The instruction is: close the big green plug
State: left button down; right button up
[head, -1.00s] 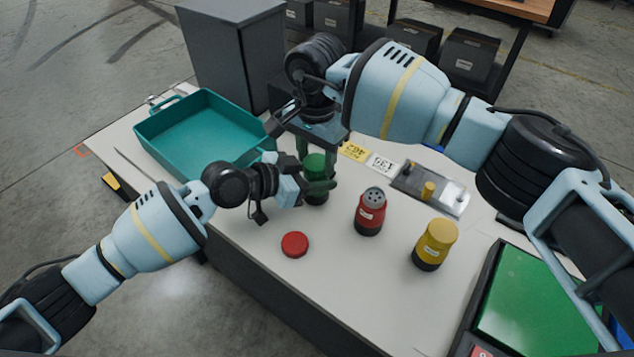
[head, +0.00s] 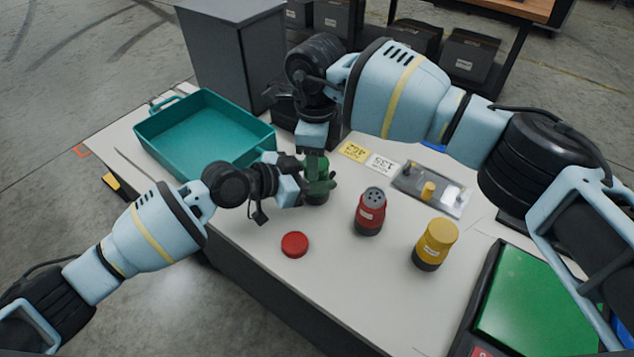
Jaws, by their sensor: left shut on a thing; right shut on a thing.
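The big green plug (head: 318,188) stands upright on the table behind the red plug, partly hidden by my grippers. My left gripper (head: 316,186) is shut on its side, reaching in from the left. My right gripper (head: 316,160) comes down from above and is shut on the plug's green top. Whether the top sits fully down on the body is hidden by the fingers.
A red plug (head: 370,212) with an open, holed top and a capped yellow plug (head: 436,245) stand to the right. A loose red cap (head: 295,244) lies in front. A teal tray (head: 160,147), label cards (head: 353,151), a metal plate (head: 440,197) and a green panel (head: 530,305) surround them.

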jog(key=o, duration=1.1)
jog(key=shift+r, duration=2.25)
